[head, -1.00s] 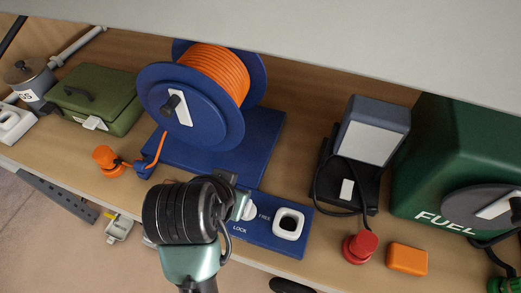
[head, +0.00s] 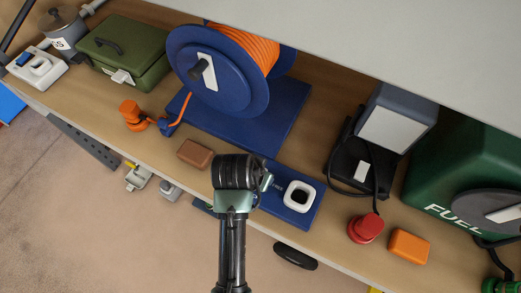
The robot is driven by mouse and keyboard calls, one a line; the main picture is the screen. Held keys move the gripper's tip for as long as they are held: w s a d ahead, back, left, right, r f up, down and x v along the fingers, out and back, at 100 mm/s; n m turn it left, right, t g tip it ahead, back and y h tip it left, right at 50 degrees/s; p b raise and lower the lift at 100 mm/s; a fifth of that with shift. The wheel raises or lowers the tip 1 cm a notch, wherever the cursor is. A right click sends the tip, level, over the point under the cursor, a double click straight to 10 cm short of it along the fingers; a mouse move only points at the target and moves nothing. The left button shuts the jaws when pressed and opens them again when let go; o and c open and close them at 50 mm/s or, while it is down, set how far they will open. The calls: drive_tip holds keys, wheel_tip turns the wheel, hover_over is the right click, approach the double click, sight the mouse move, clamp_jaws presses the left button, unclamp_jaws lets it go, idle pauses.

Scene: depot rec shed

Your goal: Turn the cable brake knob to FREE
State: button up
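The blue cable reel (head: 222,92) with orange cable (head: 262,52) stands on a blue base (head: 292,103) on the shelf. A blue plate (head: 306,222) at the front of this base carries a white square ring-shaped part (head: 300,196). Small lettering, apparently FREE, shows left of the ring. My gripper (head: 266,182) is at the left part of this plate, mostly behind my black wrist. The brake knob and the LOCK label are hidden there. I cannot tell whether my fingers touch the knob or whether they are open.
A brown block (head: 195,153) and an orange plug (head: 132,113) lie left of my wrist. A red knob (head: 366,229), an orange block (head: 409,246) and a green FUEL container (head: 450,170) stand to the right. A grey overhang (head: 400,35) covers the back. Open floor lies in front.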

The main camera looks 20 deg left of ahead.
drive_tip(key=shift+w+f, duration=0.2)
drive_tip(key=shift+f, duration=0.15)
drive_tip(key=shift+c, duration=0.3)
clamp_jaws()
